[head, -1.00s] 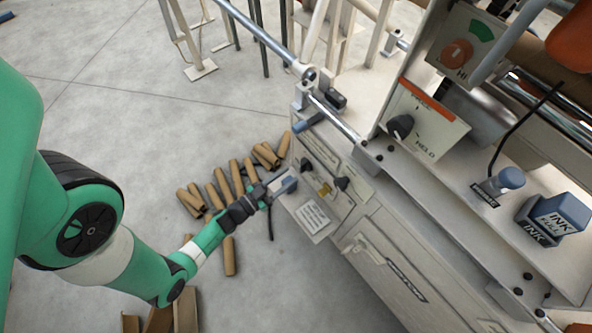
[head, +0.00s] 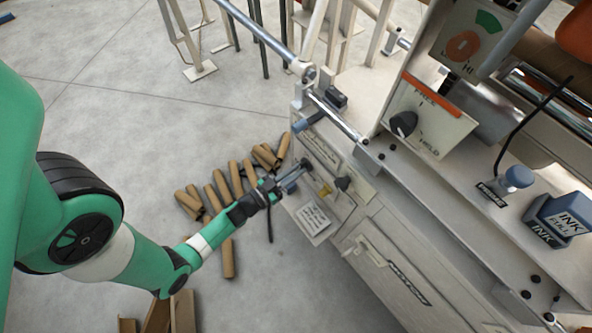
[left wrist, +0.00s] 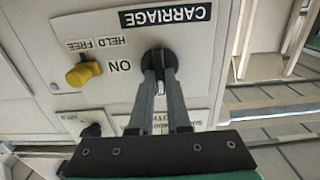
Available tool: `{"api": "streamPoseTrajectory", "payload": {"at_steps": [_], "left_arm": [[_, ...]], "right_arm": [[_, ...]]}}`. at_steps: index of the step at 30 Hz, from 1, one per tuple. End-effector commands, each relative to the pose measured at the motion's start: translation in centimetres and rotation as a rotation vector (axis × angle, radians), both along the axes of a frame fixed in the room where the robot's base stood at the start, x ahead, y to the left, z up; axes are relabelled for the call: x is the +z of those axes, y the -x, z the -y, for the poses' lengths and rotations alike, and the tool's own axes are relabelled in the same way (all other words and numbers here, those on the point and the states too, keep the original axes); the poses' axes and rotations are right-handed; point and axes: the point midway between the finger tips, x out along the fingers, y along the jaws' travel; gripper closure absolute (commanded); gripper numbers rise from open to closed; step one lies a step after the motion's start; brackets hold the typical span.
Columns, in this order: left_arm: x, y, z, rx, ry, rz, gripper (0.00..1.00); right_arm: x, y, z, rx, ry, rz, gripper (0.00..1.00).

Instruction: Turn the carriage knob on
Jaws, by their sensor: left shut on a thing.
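The carriage knob is a round black knob (left wrist: 159,56) on the pale side panel, beneath fingertips in the left wrist view. The CARRIAGE label (left wrist: 167,16) and an ON mark show beside it, upside down. In the head view the knob (head: 307,163) is small at the panel's upper left, partly hidden. My left gripper (head: 299,170) reaches it from the left. Its two fingers (left wrist: 160,75) are shut on the knob, one on each side. Which way the knob points cannot be told. My right gripper is not in view.
A yellow knob (left wrist: 83,74) marked HELD and FREE and another black knob (left wrist: 92,130) are close by on the panel. A larger black dial (head: 403,124) is on the upper plate. Several cardboard tubes (head: 222,187) lie on the floor behind my left arm.

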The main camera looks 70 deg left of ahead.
Motion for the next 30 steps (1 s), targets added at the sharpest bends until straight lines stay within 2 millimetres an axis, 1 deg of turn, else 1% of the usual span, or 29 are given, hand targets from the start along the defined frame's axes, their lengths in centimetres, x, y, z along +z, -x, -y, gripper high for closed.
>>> {"api": "streamPoseTrajectory", "payload": {"at_steps": [8, 14, 20, 30], "left_arm": [[0.0, 0.0, 0.0, 0.0, -0.014, -0.005, 1.0], [-0.1, 0.0, 0.1, 0.0, -0.079, -0.029, 1.0], [-0.1, -0.1, 0.1, 0.0, -0.206, -0.076, 1.0], [-0.3, -0.1, 0.3, -0.001, -0.502, -0.186, 1.0]], "right_arm": [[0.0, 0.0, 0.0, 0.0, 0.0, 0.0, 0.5], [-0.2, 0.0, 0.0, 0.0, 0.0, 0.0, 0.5], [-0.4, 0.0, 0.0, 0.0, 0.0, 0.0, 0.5], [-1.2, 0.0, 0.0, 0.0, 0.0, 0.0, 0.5]]}}
